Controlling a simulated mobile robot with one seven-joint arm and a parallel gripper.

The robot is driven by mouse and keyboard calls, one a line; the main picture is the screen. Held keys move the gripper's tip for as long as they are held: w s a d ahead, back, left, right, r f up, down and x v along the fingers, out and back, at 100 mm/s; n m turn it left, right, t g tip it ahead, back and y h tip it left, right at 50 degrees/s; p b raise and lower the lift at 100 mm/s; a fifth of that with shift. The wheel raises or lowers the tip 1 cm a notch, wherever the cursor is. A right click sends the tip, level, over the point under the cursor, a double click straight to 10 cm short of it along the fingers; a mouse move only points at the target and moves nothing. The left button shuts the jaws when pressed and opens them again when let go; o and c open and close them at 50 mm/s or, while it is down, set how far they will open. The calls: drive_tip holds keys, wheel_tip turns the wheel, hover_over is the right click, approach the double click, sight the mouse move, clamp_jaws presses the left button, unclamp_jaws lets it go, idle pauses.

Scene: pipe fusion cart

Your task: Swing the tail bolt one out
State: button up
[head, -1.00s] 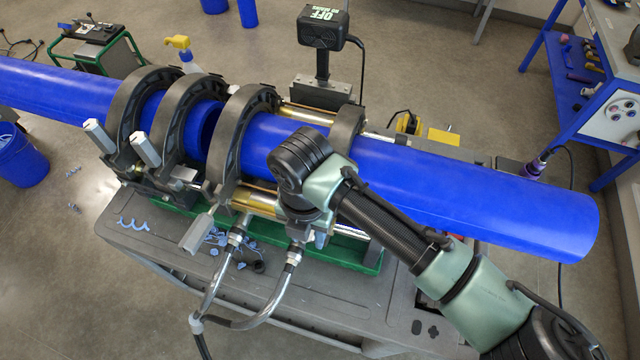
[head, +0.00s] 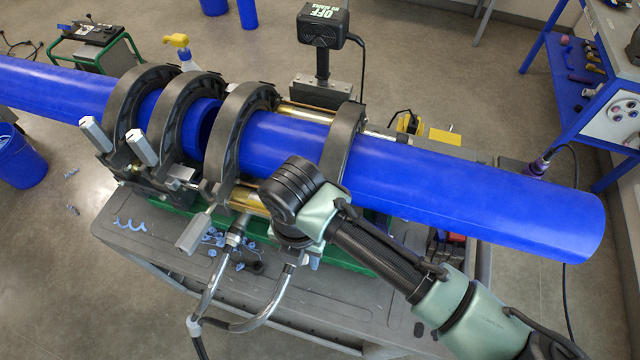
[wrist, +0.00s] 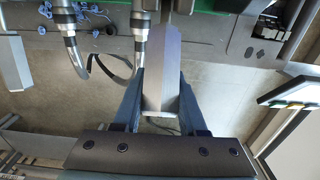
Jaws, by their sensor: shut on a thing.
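In the wrist view my gripper (wrist: 161,88) has its two dark fingers closed on the sides of a grey angular bolt handle (wrist: 161,65), which I take to be tail bolt one. The handle's upper end runs to a dark stem at the picture's top edge. In the head view my wrist hides this bolt and my fingers. The tail clamp (head: 342,150) arches over the blue pipe (head: 450,186) just behind my wrist. Three other grey bolt handles show at the left, the nearest (head: 195,232) hanging out from its clamp (head: 235,130).
Bent metal hose ends (head: 222,262) rise close to the left of my wrist. The grey cart top (head: 150,250) carries blue shavings (head: 130,225). A black heater box marked OFF (head: 322,25) stands behind the pipe. Floor in front of the cart is open.

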drive_tip(key=shift+f, duration=0.15)
drive_tip(key=shift+s+a+f+b, duration=0.1)
drive_tip(key=shift+s+f+b, duration=0.25)
drive_tip(key=shift+f, duration=0.1)
drive_tip(key=shift+s+a+f+b, duration=0.1)
drive_tip(key=shift+s+f+b, duration=0.1)
drive_tip(key=shift+f+b, duration=0.2)
drive_tip(key=shift+f, duration=0.1)
drive_tip(key=shift+s+f+b, duration=0.15)
drive_tip(key=shift+f+b, duration=0.25)
drive_tip(key=shift+f, duration=0.15)
drive_tip(key=shift+s+f+b, duration=0.15)
drive_tip(key=shift+f+b, duration=0.25)
drive_tip(key=shift+f, duration=0.2)
drive_tip(key=shift+s+f+b, duration=0.1)
drive_tip(key=shift+f+b, duration=0.8)
drive_tip(key=shift+f, duration=0.15)
